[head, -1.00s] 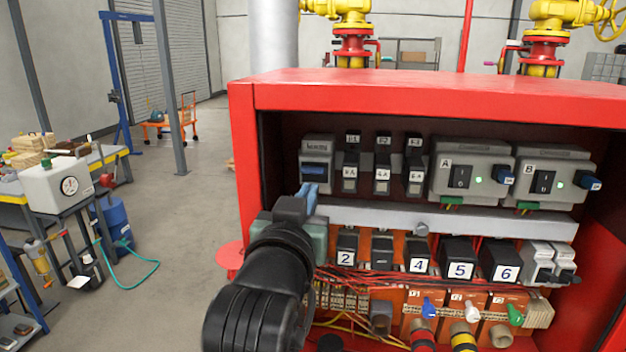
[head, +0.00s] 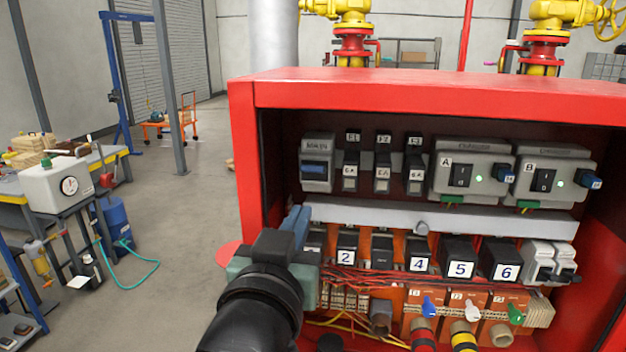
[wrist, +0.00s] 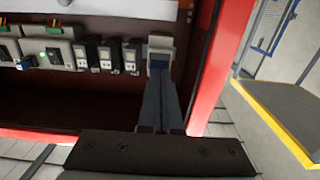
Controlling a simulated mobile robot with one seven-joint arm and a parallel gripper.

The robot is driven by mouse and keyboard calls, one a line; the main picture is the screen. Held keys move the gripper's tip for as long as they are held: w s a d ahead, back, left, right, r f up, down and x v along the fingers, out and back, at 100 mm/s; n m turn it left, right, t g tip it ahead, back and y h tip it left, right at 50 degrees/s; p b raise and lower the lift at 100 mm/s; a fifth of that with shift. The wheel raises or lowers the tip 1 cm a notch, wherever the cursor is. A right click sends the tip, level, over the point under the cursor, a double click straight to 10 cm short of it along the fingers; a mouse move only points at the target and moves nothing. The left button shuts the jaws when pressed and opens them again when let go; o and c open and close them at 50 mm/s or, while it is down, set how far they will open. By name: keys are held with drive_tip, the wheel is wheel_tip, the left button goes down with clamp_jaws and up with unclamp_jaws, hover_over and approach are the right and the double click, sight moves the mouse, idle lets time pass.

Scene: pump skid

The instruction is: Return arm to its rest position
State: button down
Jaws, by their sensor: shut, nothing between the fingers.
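My gripper (head: 299,222) is at the left opening of the red cabinet (head: 420,88) in the head view. Its blue fingers are together with nothing between them. The tips are below the MAIN breaker (head: 316,172), which has a blue front. In the wrist view my gripper (wrist: 158,72) points toward the grey breaker (wrist: 161,46) at the row's end and overlaps its lower part. I cannot tell the exact gap, but the head view shows the tips apart from the MAIN breaker. My wrist hides the cabinet's lower left corner.
Small breakers (head: 383,165) and grey switch units A (head: 470,175) and B (head: 552,177) with green lights fill the upper row. Numbered black relays (head: 460,262) sit below a grey rail (head: 460,221). Open floor (head: 185,230) lies left of the cabinet.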

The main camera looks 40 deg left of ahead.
idle(0.3)
drive_tip(key=w+d+r+m+t+h+b, duration=0.25)
drive_tip(key=d+r+t, duration=0.5)
drive_tip(key=d, duration=0.65)
drive_tip(key=s+d+r+m+t+h, duration=0.2)
drive_tip(key=d+r+h, duration=0.1)
drive_tip(key=d+r, duration=0.3)
drive_tip(key=s+d+r+m+t+h, duration=0.1)
drive_tip(key=s+d+r+t+h, duration=0.1)
drive_tip(key=d+r, duration=0.4)
drive_tip(key=s+d+h+b, duration=0.1)
drive_tip(key=d, duration=0.2)
drive_tip(key=shift+s+m+h, duration=0.35)
drive_tip(key=shift+d+t, duration=0.1)
drive_tip(key=shift+t, duration=0.15)
